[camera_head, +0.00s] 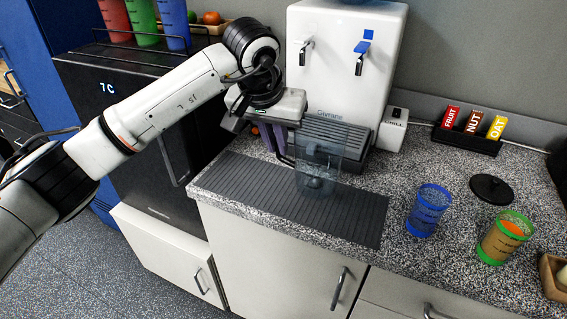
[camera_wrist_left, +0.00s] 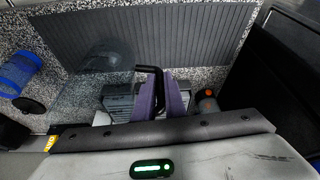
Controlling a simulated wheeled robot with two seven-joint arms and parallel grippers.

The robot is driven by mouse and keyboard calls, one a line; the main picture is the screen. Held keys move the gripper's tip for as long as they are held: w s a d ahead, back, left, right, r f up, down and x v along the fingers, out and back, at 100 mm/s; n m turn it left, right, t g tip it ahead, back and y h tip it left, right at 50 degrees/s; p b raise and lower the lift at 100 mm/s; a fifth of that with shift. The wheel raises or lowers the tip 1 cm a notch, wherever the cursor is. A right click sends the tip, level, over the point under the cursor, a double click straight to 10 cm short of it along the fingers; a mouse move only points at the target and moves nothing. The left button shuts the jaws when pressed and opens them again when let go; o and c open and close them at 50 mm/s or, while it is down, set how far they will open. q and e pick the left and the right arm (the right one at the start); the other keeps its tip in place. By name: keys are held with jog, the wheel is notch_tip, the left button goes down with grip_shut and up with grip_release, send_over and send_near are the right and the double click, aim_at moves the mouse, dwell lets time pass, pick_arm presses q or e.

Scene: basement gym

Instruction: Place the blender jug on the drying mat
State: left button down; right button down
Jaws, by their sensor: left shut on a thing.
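The blender jug (camera_head: 318,168) is a clear, see-through container, upright, with a black handle on its left side. My left gripper (camera_head: 270,136), with purple fingers, is shut on that handle. In the left wrist view the purple fingers (camera_wrist_left: 162,97) close around the black handle, and the faint jug (camera_wrist_left: 103,58) shows to their left. The drying mat (camera_head: 240,180) is a dark grey ribbed strip along the counter's front edge; it also shows in the left wrist view (camera_wrist_left: 200,35). The jug's base appears over the mat; I cannot tell whether it touches. My right gripper is not in view.
A white water dispenser (camera_head: 345,75) stands behind the jug, with its drip tray close by. A blue cup (camera_head: 428,210), a green-rimmed cup (camera_head: 505,237) and a black lid (camera_head: 492,189) are to the right. A black fridge is at left. The mat's right end is clear.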

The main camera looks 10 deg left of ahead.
aim_at(278, 159)
pick_arm(q)
notch_tip(278, 159, down, 4)
jog(key=shift+r, duration=0.1)
jog(key=shift+f, duration=0.2)
jog(key=shift+f, duration=0.25)
jog(key=c, duration=1.8)
grip_release()
jog(key=shift+r, duration=0.1)
